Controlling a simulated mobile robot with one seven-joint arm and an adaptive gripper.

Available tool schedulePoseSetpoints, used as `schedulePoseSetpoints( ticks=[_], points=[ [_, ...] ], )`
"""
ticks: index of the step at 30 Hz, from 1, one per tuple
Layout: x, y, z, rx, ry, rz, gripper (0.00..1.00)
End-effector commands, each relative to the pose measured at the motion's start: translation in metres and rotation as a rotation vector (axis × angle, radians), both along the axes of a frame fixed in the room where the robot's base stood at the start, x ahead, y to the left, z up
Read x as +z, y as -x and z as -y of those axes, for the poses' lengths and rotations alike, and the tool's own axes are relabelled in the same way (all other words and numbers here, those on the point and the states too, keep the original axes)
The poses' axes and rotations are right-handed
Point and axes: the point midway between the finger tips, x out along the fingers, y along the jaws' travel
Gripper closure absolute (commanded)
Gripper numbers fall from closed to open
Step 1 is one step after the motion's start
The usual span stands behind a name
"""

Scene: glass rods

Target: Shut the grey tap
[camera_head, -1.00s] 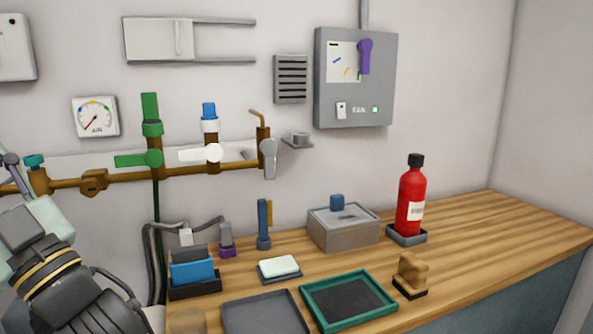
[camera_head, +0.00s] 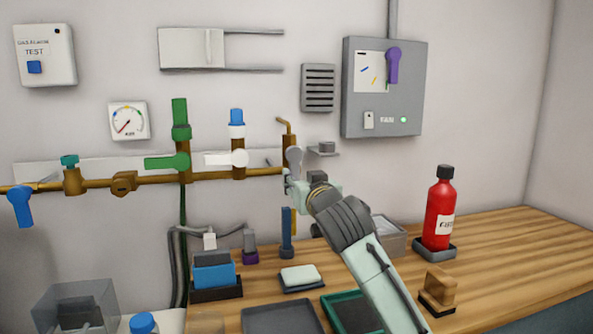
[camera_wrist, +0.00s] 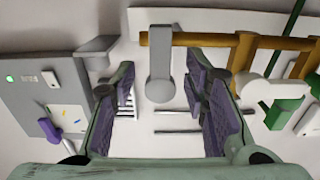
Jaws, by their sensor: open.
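The grey tap (camera_head: 294,157) sits at the right end of the brown pipe on the wall. Its lower part is hidden behind my gripper (camera_head: 299,188) in the head view. In the wrist view, which is turned upside down, the grey tap (camera_wrist: 160,78) shows whole, its round hub below and its handle running straight up the picture, so it hangs down on the wall. My gripper (camera_wrist: 158,98) is open, with one purple-padded finger on each side of the tap. Gaps show between the tap and both fingers; contact is not visible.
The brown pipe (camera_head: 210,176) carries green (camera_head: 168,162) and white (camera_head: 222,158) taps left of the grey one. A small wall shelf (camera_head: 324,152) and a grey electrical box (camera_head: 383,120) are close on the right. The worktop (camera_head: 490,240) below holds trays and a red bottle (camera_head: 439,215).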

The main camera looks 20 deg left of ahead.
Motion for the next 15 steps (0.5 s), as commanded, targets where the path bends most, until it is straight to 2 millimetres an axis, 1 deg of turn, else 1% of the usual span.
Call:
schedulePoseSetpoints(
  ticks=[1,6,9,15],
  points=[
    [0.002,-0.009,-0.006,-0.001,0.002,-0.001,0.59],
    [0.002,-0.033,-0.023,0.000,0.001,0.000,0.59],
    [0.002,-0.042,-0.029,0.000,0.000,0.000,0.59],
    [0.001,-0.050,-0.035,0.001,0.000,0.002,0.59]
  ],
)
